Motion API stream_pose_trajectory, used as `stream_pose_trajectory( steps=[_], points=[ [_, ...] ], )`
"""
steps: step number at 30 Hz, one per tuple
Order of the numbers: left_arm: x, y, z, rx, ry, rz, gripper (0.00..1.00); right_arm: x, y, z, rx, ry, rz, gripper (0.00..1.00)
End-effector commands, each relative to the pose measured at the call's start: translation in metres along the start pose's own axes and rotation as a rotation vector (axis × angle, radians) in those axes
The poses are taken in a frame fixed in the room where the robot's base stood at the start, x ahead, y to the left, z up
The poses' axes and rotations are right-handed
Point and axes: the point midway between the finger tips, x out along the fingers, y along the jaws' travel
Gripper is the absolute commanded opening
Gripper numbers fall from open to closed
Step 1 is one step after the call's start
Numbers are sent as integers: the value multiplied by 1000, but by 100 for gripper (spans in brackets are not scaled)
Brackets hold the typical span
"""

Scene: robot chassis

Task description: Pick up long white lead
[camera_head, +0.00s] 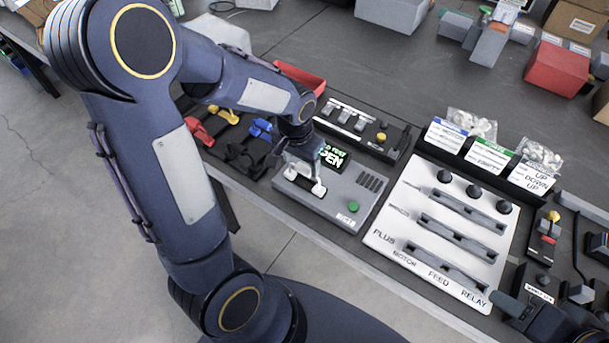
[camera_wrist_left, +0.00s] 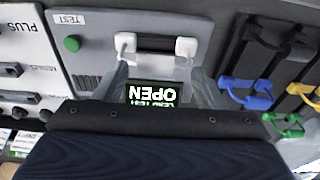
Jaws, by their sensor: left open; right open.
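The white lead (camera_head: 318,188) lies across the top of the grey test box (camera_head: 345,216). In the left wrist view its two white ends (camera_wrist_left: 186,47) stand out, and the part between them is hard to make out. My left gripper (camera_head: 304,172) is over the box, close to the lead. In the left wrist view its open fingers (camera_wrist_left: 158,72) reach toward the lead from either side of the display, with nothing gripped. I cannot tell whether they touch it. My right gripper (camera_head: 512,306) is partly in view at the lower right, open, away from the lead.
Blue, yellow and red leads (camera_head: 262,128) hang on a dark rack at the left. A white board (camera_head: 408,238) with slots labelled MOTOR, FEED and RELAY lies to the right.

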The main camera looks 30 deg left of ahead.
Motion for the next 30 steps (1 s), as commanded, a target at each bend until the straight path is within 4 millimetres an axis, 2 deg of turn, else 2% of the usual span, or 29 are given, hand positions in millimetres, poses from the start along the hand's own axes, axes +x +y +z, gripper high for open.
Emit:
stream_pose_trajectory(
  steps=[7,16,27,30],
  points=[
    [35,5,-1,0,-5,1,64,-4,-2,-2,0,0,0,47],
    [41,5,-2,-1,-1,1,64,-4,-2,-2,0,0,0,47],
    [40,5,-2,-1,-1,1,16,-4,-2,-2,0,0,0,47],
    [40,5,-2,0,0,1,11,-4,-2,-2,0,0,0,47]
  ],
)
